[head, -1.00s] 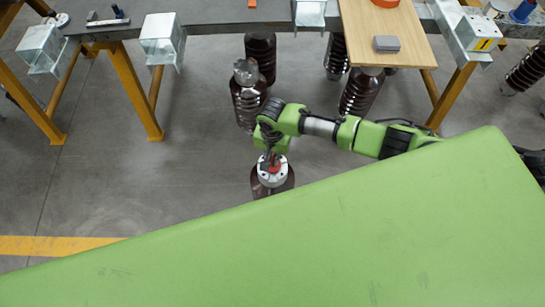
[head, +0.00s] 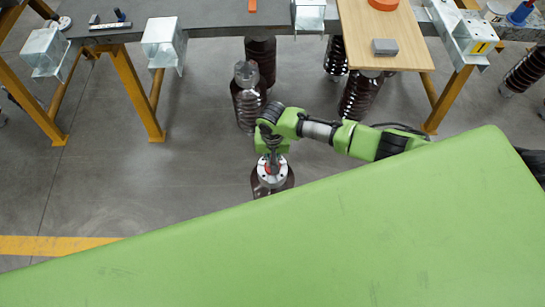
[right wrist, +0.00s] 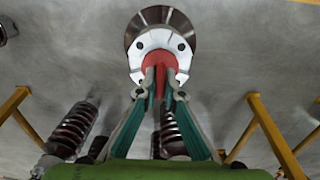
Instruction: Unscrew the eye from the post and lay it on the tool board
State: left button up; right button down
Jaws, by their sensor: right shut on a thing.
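The post (head: 285,182) is a dark brown ribbed column with a pale metal cap, standing upright just beyond the green surface. In the right wrist view, the white flange (right wrist: 139,47) with dark holes faces me. The red eye (right wrist: 160,62) is at the flange's centre; only a bit of the red eye (head: 267,170) shows in the head view. My right gripper (right wrist: 160,84) is shut on the eye, which its fingertips partly hide. The wooden tool board (head: 360,25) lies on the far bench. My left gripper is out of view.
A grey block (head: 385,46) and an orange ring (head: 382,4) sit on the board. Several other brown posts (head: 247,103) stand by the grey bench (head: 215,15). The large green surface (head: 270,245) fills the foreground. Open floor lies left of the post.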

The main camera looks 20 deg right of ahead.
jog(key=shift+r+p, duration=4)
jog(key=shift+p, duration=0.3)
